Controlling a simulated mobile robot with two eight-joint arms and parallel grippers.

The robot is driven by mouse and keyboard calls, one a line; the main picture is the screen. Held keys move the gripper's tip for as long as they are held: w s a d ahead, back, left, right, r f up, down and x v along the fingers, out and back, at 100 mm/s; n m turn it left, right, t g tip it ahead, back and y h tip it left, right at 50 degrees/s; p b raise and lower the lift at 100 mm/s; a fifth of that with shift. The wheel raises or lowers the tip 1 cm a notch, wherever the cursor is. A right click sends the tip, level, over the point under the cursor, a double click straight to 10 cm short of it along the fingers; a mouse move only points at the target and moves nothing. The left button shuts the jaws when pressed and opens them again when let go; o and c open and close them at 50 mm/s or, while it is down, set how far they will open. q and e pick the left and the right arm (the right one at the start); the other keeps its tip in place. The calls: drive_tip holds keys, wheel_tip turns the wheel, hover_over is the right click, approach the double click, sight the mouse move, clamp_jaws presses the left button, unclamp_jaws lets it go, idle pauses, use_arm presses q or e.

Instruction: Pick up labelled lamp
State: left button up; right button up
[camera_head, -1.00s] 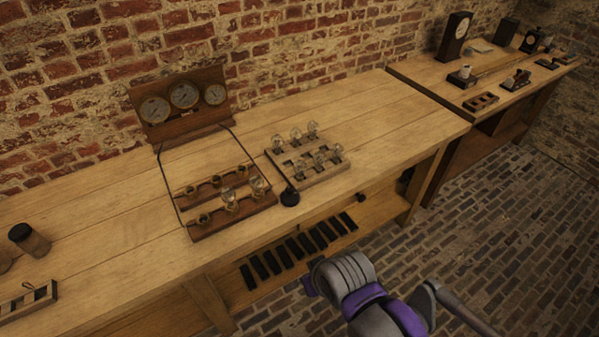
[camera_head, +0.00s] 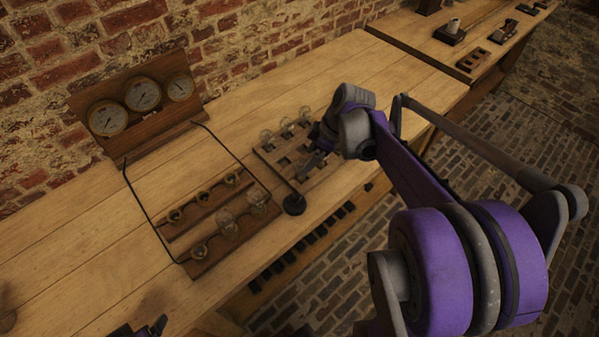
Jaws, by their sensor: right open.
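Several clear glass lamps stand in the wooden lamp tray (camera_head: 262,158); a back-row lamp (camera_head: 266,137) shows clearly. I cannot make out a label on any lamp. My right gripper (camera_head: 308,165) is open over the right part of the tray, pointing down among its front lamps, and it hides some of them. I cannot tell whether its fingers touch a lamp. Two more lamps, a left one (camera_head: 226,225) and a right one (camera_head: 257,197), sit in the front row of the socket board (camera_head: 205,258). A small part of my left gripper (camera_head: 140,329) shows at the bottom edge; its fingers are unclear.
A wooden panel with three dials (camera_head: 142,95) stands behind the socket board, with dark wires beside the board. Bench space right of the tray is clear. Another bench (camera_head: 430,42) stands beyond.

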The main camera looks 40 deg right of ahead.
sight(301, 162)
drive_tip(key=x, duration=0.3)
drive_tip(key=w+x, duration=0.1)
drive_tip(key=x, duration=0.3)
drive_tip(key=shift+r, duration=0.2)
drive_tip(key=shift+s, duration=0.1)
clamp_jaws()
